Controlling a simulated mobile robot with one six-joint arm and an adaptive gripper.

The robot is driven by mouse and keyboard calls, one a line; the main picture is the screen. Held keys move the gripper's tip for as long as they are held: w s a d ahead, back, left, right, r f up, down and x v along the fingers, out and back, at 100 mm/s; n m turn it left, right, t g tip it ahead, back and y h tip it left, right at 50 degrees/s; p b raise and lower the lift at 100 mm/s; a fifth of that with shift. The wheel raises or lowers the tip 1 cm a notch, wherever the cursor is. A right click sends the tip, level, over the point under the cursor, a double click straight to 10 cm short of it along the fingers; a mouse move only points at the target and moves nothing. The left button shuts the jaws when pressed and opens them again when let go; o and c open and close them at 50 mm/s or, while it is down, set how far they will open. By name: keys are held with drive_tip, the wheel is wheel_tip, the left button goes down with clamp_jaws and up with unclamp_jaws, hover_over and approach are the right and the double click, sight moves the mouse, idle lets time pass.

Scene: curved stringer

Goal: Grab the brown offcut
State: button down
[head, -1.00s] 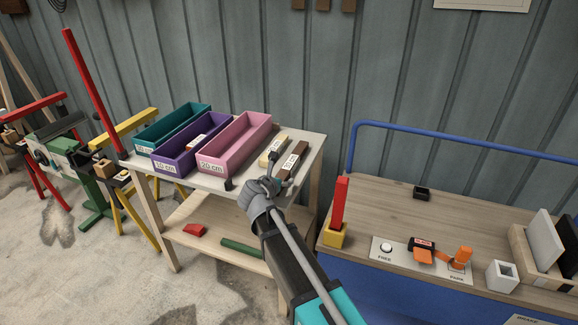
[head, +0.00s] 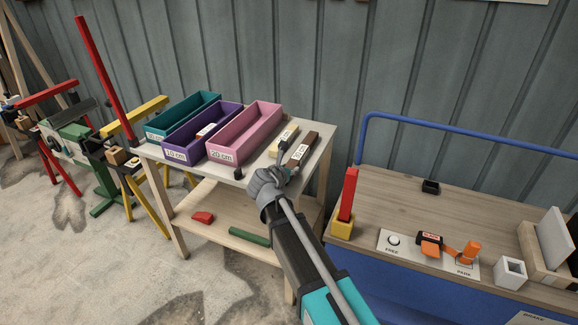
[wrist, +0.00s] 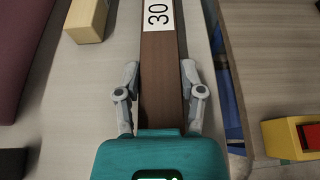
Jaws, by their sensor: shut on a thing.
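The brown offcut (head: 302,147) is a long dark-brown bar with a white label, lying at the right side of the small table's top. In the wrist view the brown offcut (wrist: 163,65) runs away from me between the fingers, and its label reads 30. My gripper (head: 284,172) is at the near end of the bar. In the wrist view my gripper (wrist: 160,92) has one finger on each side of the bar, shut on it. The bar's nearest end is hidden behind the teal gripper body.
A pale yellow block (head: 284,140) lies left of the bar. Pink (head: 262,112), purple (head: 190,150) and teal (head: 160,130) bins stand further left. A wooden-topped blue bench (head: 400,190) with a red post (head: 348,195) is at the right.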

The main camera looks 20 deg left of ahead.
drive_tip(key=shift+r+p, duration=1.35)
drive_tip(key=shift+r, duration=0.15)
drive_tip(key=s+d+r+p, duration=0.1)
drive_tip(key=s+r+p, duration=0.9)
drive_tip(key=s, duration=0.4)
drive_tip(key=shift+d, duration=0.25)
